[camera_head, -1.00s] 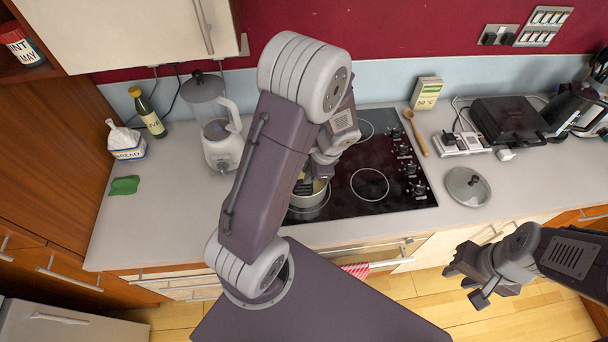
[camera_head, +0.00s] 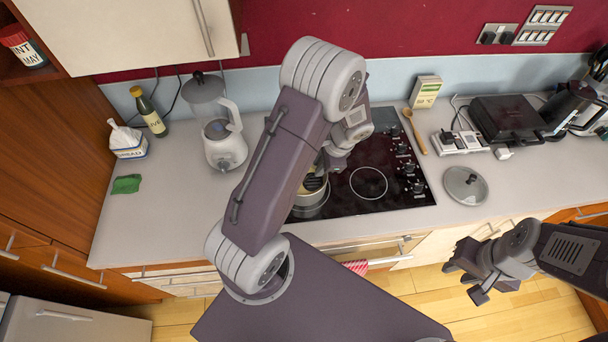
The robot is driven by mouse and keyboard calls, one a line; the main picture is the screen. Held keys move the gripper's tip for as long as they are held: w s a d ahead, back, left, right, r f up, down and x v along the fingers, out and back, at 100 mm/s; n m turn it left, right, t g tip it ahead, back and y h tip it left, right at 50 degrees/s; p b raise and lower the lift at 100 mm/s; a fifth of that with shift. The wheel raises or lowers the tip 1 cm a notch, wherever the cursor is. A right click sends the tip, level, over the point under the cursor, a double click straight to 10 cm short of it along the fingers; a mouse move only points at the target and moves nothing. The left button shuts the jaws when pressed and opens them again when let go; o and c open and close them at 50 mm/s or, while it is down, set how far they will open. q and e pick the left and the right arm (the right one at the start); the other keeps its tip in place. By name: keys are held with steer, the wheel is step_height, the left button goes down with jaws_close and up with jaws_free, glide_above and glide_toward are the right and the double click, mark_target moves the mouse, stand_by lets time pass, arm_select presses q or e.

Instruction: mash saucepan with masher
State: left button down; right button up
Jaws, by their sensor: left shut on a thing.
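The saucepan (camera_head: 311,206) sits on the front left part of the black hob, partly hidden by my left arm. My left gripper (camera_head: 319,172) is directly over the saucepan, mostly hidden behind my own arm, and is shut on the masher. Only a small dark part of the masher (camera_head: 313,184) shows at the pan's mouth. How deep it sits in the pan cannot be told. My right gripper (camera_head: 466,279) is open and empty, over the floor in front of the counter.
A glass lid (camera_head: 466,185) lies on the counter right of the hob (camera_head: 376,199), with a wooden spoon (camera_head: 416,131) behind it. A blender (camera_head: 219,130) stands left of the hob. A green cloth (camera_head: 126,184) lies at the left. The counter between cloth and hob is mostly clear.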

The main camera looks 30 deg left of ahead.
arm_select(q)
steer(key=a, duration=0.1)
steer(key=s+a+r, duration=0.1)
steer(key=a, duration=0.1)
steer(key=a+p, duration=0.1)
steer(key=a, duration=0.1)
steer(key=shift+s+a+r, duration=0.15)
steer(key=shift+s+r, duration=0.05)
steer(key=shift+s, duration=0.05)
steer(key=shift+f, duration=0.1)
steer(key=s+d+b, duration=0.1)
steer(key=d, duration=0.1)
steer(key=s+d+b, duration=0.1)
steer(key=s+d, duration=0.1)
steer(key=shift+s+d, duration=0.15)
steer(key=shift+s, duration=0.1)
stand_by(0.3)
